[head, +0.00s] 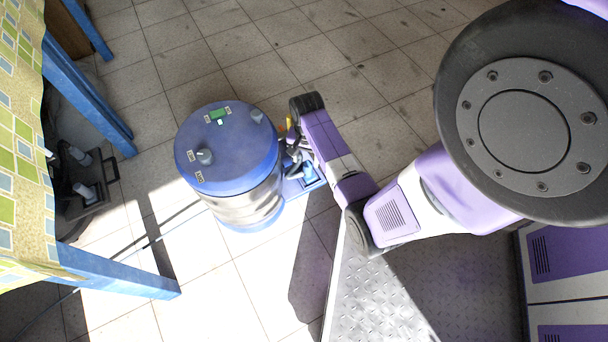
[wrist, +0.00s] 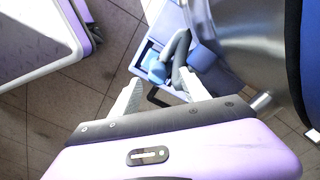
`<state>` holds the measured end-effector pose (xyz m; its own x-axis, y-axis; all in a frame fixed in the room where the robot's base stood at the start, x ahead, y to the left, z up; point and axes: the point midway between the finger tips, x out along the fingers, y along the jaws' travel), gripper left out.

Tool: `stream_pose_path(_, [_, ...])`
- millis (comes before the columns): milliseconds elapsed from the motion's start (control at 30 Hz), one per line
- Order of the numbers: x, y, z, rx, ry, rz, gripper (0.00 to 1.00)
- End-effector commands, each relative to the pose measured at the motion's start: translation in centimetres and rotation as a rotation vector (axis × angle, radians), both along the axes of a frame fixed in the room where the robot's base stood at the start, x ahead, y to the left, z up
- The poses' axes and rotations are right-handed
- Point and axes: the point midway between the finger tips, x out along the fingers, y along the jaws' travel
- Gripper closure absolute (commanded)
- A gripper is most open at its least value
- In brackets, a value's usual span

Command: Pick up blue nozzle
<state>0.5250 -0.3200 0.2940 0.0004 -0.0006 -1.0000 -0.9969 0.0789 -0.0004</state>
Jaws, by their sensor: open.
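The blue nozzle (wrist: 154,67) shows in the wrist view as a small light-blue rounded piece beside a bent grey hose (wrist: 181,50). In the head view a small bright-blue piece (head: 309,170), likely the same nozzle, sits beside the drum, partly hidden by my arm. My gripper (wrist: 158,88) is open, its two pale fingers spread apart. In the wrist view the nozzle appears just past the fingertips, between their lines. Nothing is between the fingers that I can see as held. In the head view my gripper is mostly hidden behind my arm.
A blue-lidded metal drum (head: 228,150) stands right beside the nozzle; its metal wall (wrist: 232,40) fills the wrist view's upper right. A blue-framed table (head: 105,275) with a patterned cloth (head: 22,150) is at left, a dark crate (head: 85,190) beneath it. Tiled floor beyond is clear.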

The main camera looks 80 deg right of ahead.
Motion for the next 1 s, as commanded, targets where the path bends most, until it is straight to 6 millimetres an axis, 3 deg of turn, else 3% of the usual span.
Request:
stream_pose_path(600, [-0.5, -0.1, -6.8, 0.000, 0.001, 0.000, 0.46])
stream_pose_path(867, [-0.5, -0.1, -6.9, 0.000, 0.001, 0.001, 0.46])
stream_pose_path(1000, [-0.5, -0.1, -6.9, 0.000, 0.001, 0.000, 0.72])
